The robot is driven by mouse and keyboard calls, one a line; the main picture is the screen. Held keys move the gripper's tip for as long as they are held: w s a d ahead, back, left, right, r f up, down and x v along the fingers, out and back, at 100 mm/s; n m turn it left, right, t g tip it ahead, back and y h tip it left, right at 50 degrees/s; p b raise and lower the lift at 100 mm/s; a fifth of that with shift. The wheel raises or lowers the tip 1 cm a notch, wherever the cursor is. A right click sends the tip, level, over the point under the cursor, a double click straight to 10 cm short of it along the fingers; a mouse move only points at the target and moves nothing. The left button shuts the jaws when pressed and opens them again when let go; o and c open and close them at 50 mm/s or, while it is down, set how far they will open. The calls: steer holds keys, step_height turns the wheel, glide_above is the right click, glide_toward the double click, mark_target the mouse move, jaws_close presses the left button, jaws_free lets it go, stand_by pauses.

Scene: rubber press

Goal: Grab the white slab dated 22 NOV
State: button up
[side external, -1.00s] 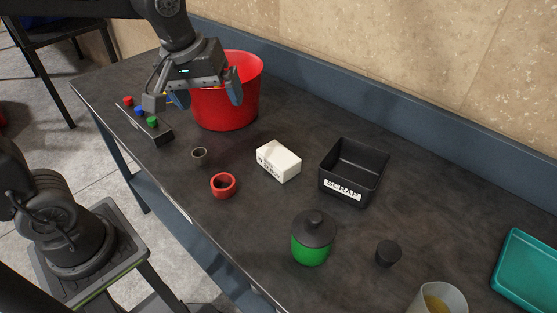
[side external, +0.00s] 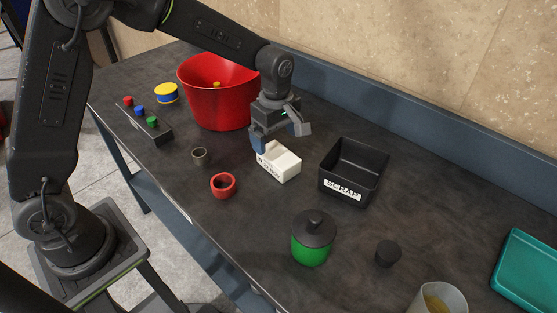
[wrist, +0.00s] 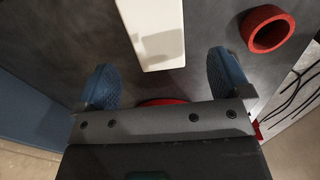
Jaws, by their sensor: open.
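The white slab (side external: 283,165) lies on the dark bench, left of the SCRAP bin. Dark lettering runs along its front side, too small to read in full. My gripper (side external: 275,143) is low over the slab's far left end, with a blue-padded finger close to that end. In the wrist view, the slab (wrist: 156,32) reaches down from the top edge towards the gap between my two spread fingers (wrist: 162,82). No finger clearly touches it, and nothing is between the pads.
The black SCRAP bin (side external: 345,187) stands close on the right. A red bucket (side external: 212,103) is behind on the left. Bench around the slab's front is clear.

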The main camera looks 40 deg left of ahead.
mark_target(278, 154)
steer(key=f, duration=0.7)
steer(key=shift+w+d+f, duration=0.1)
steer(key=shift+d+f, duration=0.15)
steer(key=shift+f, duration=0.05)
steer(key=shift+r, duration=0.1)
steer(key=c, duration=1.2)
